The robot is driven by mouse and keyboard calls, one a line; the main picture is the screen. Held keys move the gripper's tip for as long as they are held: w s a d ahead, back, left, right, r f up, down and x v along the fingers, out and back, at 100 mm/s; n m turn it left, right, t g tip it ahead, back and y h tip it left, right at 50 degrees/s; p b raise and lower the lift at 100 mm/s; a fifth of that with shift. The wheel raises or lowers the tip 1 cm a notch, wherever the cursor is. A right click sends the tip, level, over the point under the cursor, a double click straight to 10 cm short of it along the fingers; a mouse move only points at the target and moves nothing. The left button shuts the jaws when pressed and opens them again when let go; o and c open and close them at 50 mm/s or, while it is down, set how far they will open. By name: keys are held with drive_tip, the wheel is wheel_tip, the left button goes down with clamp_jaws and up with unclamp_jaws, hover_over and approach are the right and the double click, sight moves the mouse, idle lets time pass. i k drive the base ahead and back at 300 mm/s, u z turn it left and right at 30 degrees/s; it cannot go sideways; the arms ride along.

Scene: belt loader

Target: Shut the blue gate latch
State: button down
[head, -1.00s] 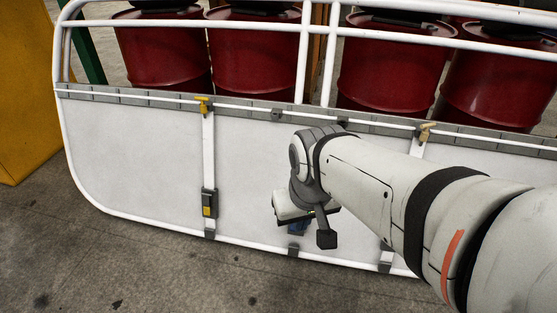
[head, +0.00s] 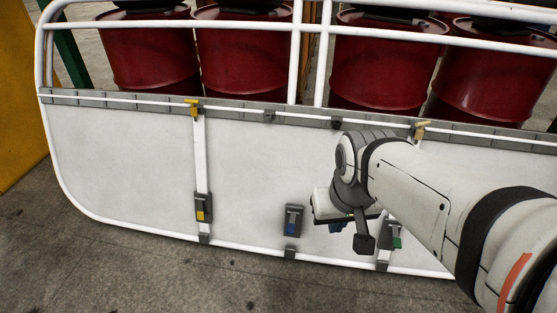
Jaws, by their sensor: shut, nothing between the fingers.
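The blue gate latch (head: 293,220) is a grey housing with a blue part, low on the middle of the white gate panel (head: 250,170). A small grey catch (head: 290,253) sits below it on the bottom rail. The latch is now fully in view; its blue part is too small for me to tell whether it is shut. My gripper (head: 336,227) is just right of the latch, in front of the panel and apart from the latch in the picture. It is shut and empty, its fingers partly hidden by my wrist.
A yellow latch (head: 204,208) is to the left and a green latch (head: 394,238) is partly behind my arm to the right. Yellow handles (head: 194,104) sit along the upper rail. Red drums (head: 245,60) stand behind the gate. The floor in front is clear.

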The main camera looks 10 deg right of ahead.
sight(291, 226)
drive_tip(key=u, duration=0.05)
drive_tip(key=i, duration=0.95)
drive_tip(key=z, duration=0.1)
